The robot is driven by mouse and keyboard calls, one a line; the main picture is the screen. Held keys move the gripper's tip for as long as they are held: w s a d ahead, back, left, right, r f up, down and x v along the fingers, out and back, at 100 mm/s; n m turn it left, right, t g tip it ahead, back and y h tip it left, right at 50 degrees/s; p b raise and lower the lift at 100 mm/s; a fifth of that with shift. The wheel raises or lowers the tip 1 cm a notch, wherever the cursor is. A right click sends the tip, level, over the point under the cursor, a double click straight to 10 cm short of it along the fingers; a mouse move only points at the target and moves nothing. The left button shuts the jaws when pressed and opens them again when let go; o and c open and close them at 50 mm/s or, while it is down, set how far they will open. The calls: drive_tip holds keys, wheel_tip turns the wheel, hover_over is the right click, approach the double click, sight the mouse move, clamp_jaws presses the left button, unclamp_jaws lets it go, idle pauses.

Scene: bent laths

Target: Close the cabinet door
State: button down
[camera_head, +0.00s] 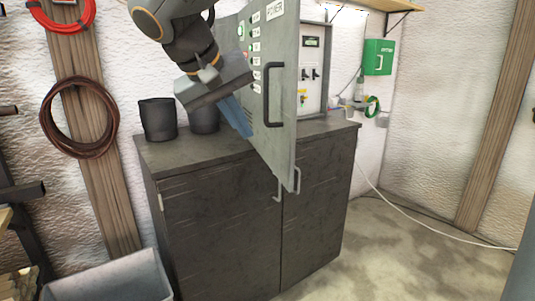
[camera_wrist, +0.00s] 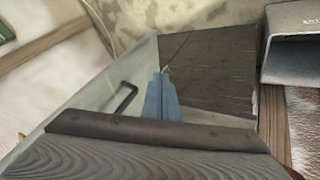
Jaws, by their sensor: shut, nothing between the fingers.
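The cabinet door (camera_head: 284,90) is a grey metal panel with a black bar handle (camera_head: 272,95), labels and coloured buttons. It stands wide open, jutting out over the dark counter's front edge. The open cabinet (camera_head: 313,70) on the wall behind shows switches and a small display. My gripper (camera_head: 241,124) points down on the left, handle side of the door, with its blue fingers together and empty. In the wrist view, the fingers (camera_wrist: 161,97) are beside the door (camera_wrist: 90,98) and right of its handle (camera_wrist: 126,100). I cannot tell whether they touch the door.
Two dark pots (camera_head: 157,119) stand on the counter (camera_head: 180,151) left of my gripper. A grey bin (camera_head: 110,278) is at lower left. The floor (camera_head: 400,245) at right is mostly clear, with a white cable.

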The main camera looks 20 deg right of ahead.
drive_tip(key=p, duration=0.1)
approach(283, 162)
wheel_tip(283, 162, down, 4)
drive_tip(key=w+a, duration=0.2)
drive_tip(key=shift+s+d+r+p, duration=0.15)
drive_tip(key=shift+d+p, duration=0.7)
drive_tip(key=shift+d, duration=1.1)
drive_tip(key=shift+d, duration=0.1)
